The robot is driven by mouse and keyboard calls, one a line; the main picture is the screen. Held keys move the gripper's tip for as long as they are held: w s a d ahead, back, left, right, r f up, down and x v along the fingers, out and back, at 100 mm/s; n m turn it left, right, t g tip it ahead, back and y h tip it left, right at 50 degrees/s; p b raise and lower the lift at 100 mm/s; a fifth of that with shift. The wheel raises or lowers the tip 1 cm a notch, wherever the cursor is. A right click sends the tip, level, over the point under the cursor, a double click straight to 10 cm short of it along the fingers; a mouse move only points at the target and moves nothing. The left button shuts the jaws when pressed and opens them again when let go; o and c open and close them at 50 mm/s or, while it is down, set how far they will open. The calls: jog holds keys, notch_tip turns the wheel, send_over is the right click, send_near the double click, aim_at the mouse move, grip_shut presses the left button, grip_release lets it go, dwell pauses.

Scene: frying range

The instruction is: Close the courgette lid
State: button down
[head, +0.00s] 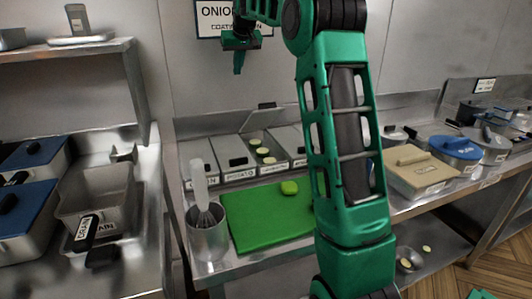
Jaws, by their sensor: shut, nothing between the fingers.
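My gripper (238,66) is shut and empty. An open metal container (255,143) on the counter holds several pale green slices (264,151) that look like courgette. Behind it a grey panel with a dark handle (267,105) stands up at the back; it looks like the raised lid. My gripper is apart from it. Closed lidded containers (233,152) stand beside the open one. My arm hides part of the row's right side.
A green board (262,222) with a green piece (289,187) lies in front of the row. A metal pot (208,240) with a whisk stands left of it. A beige-lidded box (420,172) and blue-lidded pot (456,147) stand right. Shelf (60,50) at upper left.

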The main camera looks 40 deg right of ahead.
notch_tip(320, 180, up, 8)
jog(key=shift+w+d, duration=0.15)
jog(key=shift+w, duration=0.3)
dwell(0.3)
dwell(0.6)
dwell(0.4)
jog(key=s+a+f+m+g, duration=0.1)
jog(key=s+a+f+g, duration=0.1)
jog(key=s+f, duration=0.8)
jog(key=s+a+f+m+g+y, duration=0.1)
jog(key=s+a+f, duration=0.4)
jog(key=s, duration=2.2)
jog(key=s+a+f+m+g+y, duration=0.1)
jog(key=s+a+f+g, duration=0.2)
jog(key=s+f, duration=1.3)
jog(key=shift+s+a+f+g, duration=0.1)
jog(key=shift+s+a, duration=0.05)
jog(key=shift+s, duration=0.45)
jog(key=shift+s+a+f+g, duration=0.1)
jog(key=shift+s+a, duration=0.1)
jog(key=shift+s, duration=0.35)
jog(key=shift+s+a+f+g, duration=0.1)
jog(key=shift+s+a, duration=0.05)
jog(key=shift+s, duration=0.45)
